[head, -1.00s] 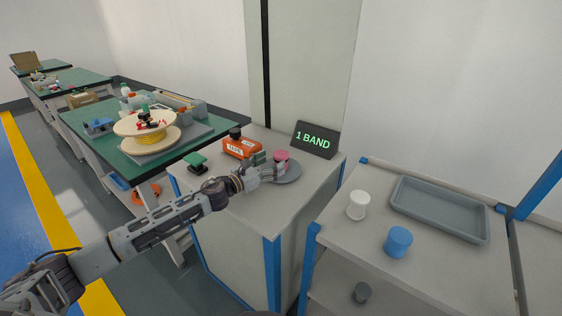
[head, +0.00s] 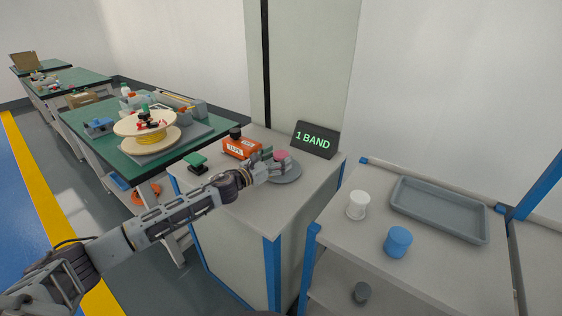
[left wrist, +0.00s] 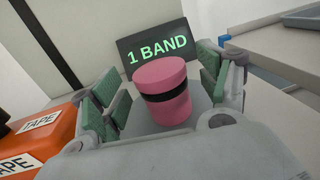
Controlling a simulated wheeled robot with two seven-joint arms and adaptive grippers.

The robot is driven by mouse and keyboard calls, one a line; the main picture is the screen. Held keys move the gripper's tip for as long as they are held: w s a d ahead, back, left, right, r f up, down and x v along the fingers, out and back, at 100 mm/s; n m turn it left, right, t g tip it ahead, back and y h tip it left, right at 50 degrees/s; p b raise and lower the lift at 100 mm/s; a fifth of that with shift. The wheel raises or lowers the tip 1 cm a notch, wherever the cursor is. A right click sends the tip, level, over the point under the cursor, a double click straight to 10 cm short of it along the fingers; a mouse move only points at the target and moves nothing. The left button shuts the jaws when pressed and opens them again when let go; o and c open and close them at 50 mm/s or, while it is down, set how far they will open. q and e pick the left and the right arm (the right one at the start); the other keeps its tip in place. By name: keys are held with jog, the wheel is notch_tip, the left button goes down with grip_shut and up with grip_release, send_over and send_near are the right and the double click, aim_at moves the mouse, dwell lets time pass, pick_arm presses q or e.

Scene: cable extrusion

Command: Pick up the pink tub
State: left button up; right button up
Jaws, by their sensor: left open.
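The pink tub (left wrist: 162,92) stands upright with a black band around its middle, in front of a dark sign. In the head view only its pink top (head: 281,155) shows well; the gripper hides part of the rest. It stands on a round grey plate (head: 288,174) on the cabinet top. My left gripper (head: 273,163) is open at the tub. In the left wrist view its green-padded fingers (left wrist: 157,91) stand on either side of the tub, with visible gaps. My right gripper is not in view.
A dark sign (head: 315,140) reading "1 BAND" stands behind the tub. An orange tape box (head: 241,148) and a green button (head: 196,162) are to the left. A white tub (head: 358,204), blue tub (head: 397,241) and grey tray (head: 440,208) are on the right table.

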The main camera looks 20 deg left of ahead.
aim_at(281, 154)
pick_arm(q)
jog(key=shift+x, duration=0.9)
jog(key=shift+c, duration=0.2)
jog(key=c, duration=1.1)
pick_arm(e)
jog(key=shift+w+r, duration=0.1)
pick_arm(q)
jog(key=shift+r, duration=0.15)
jog(key=shift+r+p, duration=0.3)
jog(key=shift+r, duration=0.3)
notch_tip(281, 154, up, 7)
jog(key=p, duration=0.3)
jog(key=shift+r, duration=0.75)
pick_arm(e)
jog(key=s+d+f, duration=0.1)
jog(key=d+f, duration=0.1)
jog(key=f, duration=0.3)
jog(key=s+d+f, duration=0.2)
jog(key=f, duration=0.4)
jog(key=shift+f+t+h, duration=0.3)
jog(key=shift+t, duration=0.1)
